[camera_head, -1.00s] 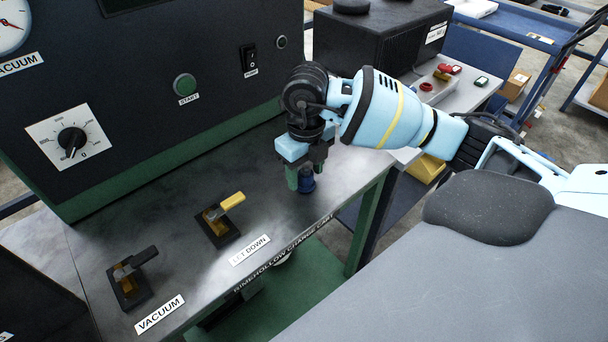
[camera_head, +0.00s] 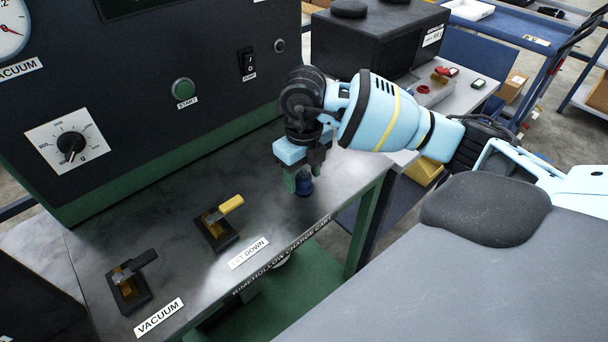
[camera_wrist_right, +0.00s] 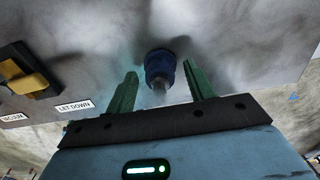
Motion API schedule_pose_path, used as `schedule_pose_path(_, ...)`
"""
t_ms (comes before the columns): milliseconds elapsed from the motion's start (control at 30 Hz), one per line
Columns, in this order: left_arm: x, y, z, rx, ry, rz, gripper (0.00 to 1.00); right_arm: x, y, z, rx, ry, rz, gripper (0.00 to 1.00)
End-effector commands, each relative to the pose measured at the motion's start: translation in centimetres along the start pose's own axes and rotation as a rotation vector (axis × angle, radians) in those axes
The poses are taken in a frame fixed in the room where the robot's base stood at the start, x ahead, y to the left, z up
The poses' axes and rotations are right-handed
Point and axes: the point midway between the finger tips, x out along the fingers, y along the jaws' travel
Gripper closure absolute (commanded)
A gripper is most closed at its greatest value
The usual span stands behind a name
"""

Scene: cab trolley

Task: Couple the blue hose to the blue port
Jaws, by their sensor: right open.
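A small blue fitting (camera_head: 305,188) stands on the grey cart top near its front right edge. It also shows in the right wrist view (camera_wrist_right: 160,66), with a grey tip toward the camera. I cannot tell whether it is the hose end or the port. My right gripper (camera_head: 303,182) points down over it with its green fingers apart. In the wrist view the open right gripper (camera_wrist_right: 161,74) has one finger on each side of the fitting, with gaps visible between. No blue hose line is clearly visible. My left gripper is out of view.
A yellow-handled valve (camera_head: 221,222) and a black-handled valve (camera_head: 130,280) stand left on the cart top. The dark panel (camera_head: 180,45) rises behind. Pale hazy patches show over the cart top. A side table (camera_head: 462,100) with a red fitting (camera_head: 423,89) is beyond my arm.

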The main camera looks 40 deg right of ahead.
Motion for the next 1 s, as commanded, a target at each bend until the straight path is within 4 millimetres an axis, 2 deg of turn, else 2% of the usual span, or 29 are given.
schedule_pose_path(767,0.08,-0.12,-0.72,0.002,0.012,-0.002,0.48,0.03,0.01,-0.02,0.0,0.001,0.0,0.46)
schedule_pose_path(1000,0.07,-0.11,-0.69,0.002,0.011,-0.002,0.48,0.02,0.01,-0.01,0.0,0.001,0.0,0.75)
